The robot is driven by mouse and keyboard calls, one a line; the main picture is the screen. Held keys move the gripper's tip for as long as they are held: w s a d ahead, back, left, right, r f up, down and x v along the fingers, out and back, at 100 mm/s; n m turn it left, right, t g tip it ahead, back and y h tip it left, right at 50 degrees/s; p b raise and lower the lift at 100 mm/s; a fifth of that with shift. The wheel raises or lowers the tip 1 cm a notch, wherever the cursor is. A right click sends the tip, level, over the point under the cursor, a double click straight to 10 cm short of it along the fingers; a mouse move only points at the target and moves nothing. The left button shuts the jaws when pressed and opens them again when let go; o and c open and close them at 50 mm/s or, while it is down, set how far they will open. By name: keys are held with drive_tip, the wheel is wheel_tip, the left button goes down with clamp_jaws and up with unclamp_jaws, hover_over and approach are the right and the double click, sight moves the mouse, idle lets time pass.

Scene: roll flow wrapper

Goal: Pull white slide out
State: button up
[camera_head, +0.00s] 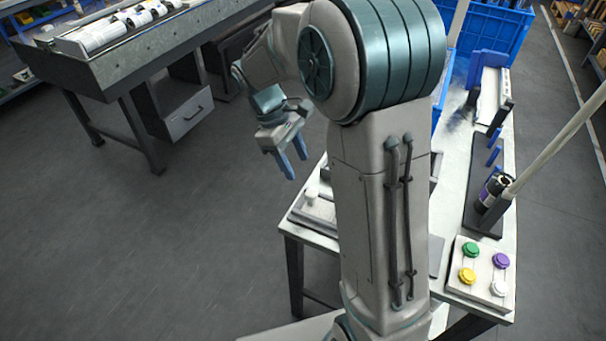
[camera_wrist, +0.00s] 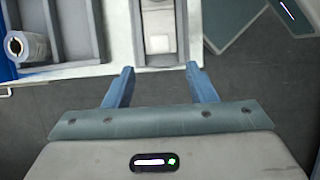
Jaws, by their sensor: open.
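The white slide (camera_wrist: 160,43) shows in the wrist view as a pale block with a white knob, sitting in a grey channel at the table edge. In the head view, a small white knob (camera_head: 312,195) stands on the near left corner of the table, left of my arm; it appears to be the same slide. My gripper (camera_wrist: 160,72) is open, with its two blue fingers apart and nothing between them. In the wrist view, the fingertips lie just short of the channel's end, one on each side of its line. In the head view, my gripper (camera_head: 296,166) hangs above and left of the knob.
The white table (camera_head: 455,200) carries a button panel (camera_head: 482,272), a dark bottle (camera_head: 493,190) and blue upright parts. My arm hides its middle. In the wrist view, grey compartments (camera_wrist: 75,30) and a roll (camera_wrist: 28,47) lie left of the channel.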

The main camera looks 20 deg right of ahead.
drive_tip(key=v, duration=0.5)
drive_tip(key=shift+a+r, duration=0.1)
drive_tip(key=s+d+r+m+t+y+p, duration=0.1)
drive_tip(key=s+r+m+t+p, duration=0.2)
drive_tip(key=s, duration=0.5)
drive_tip(key=s+d+r+m+t+y+p, duration=0.2)
drive_tip(key=s+r+m+p, duration=0.4)
drive_tip(key=s, duration=0.3)
drive_tip(key=shift+s+d+m+t, duration=0.2)
drive_tip(key=shift+s+m+t, duration=0.1)
drive_tip(key=shift+m+t, duration=0.1)
